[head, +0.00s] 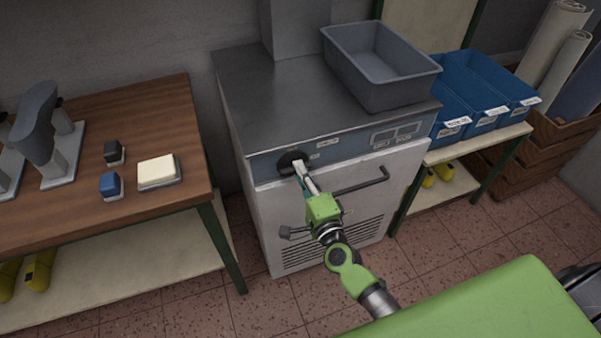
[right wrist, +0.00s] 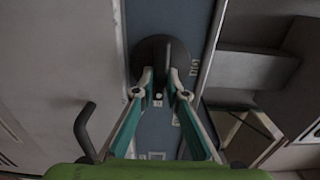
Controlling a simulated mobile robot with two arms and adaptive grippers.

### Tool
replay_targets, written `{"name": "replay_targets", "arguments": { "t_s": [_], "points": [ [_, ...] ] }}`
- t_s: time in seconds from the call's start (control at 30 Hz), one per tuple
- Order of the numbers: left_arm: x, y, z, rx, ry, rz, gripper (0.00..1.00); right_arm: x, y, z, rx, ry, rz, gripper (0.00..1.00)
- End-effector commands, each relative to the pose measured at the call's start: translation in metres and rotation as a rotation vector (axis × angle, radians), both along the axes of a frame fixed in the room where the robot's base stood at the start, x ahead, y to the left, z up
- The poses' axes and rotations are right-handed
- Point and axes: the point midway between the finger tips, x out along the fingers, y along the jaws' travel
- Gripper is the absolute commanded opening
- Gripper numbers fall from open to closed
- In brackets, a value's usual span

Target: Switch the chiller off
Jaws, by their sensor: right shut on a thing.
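The chiller (head: 310,200) is a grey metal cabinet with a steel top and a blue-grey control strip. A round black knob (head: 289,160) sits on the left of that strip. My right gripper (head: 299,168) reaches the knob, and its fingers are closed on the knob's raised grip. In the right wrist view the black knob (right wrist: 158,52) shows between the fingertips of my right gripper (right wrist: 160,82). Small labels lie beside the knob, too small to read. My left gripper is in neither view.
A black bar handle (head: 362,184) sticks out from the chiller door below the strip. A grey bin (head: 385,88) stands on the chiller top. A wooden table (head: 150,115) with shoe lasts is at the left, and blue crates (head: 466,122) on a shelf are at the right.

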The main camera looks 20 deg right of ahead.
Motion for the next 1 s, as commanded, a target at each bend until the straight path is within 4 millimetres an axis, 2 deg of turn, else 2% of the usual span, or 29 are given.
{"name": "replay_targets", "arguments": {
  "t_s": [0.3,0.33,0.4,0.77,0.87,1.0],
  "points": [
    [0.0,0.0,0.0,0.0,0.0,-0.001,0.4,-0.001,0.0,-0.001,0.007,0.003,0.0,0.0],
    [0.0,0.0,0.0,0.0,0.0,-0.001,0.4,-0.001,0.0,-0.001,0.007,0.003,0.0,0.18],
    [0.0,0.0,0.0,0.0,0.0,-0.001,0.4,0.0,0.0,-0.001,0.007,0.002,0.0,0.3],
    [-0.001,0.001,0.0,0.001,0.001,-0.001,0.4,-0.003,0.0,-0.001,0.003,0.002,0.0,0.3],
    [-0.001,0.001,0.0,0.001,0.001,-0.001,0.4,-0.012,0.0,-0.002,0.002,0.003,0.0,0.3],
    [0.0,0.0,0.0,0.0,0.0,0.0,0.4,-0.039,-0.002,-0.003,0.002,0.005,0.0,0.3]
  ]
}}
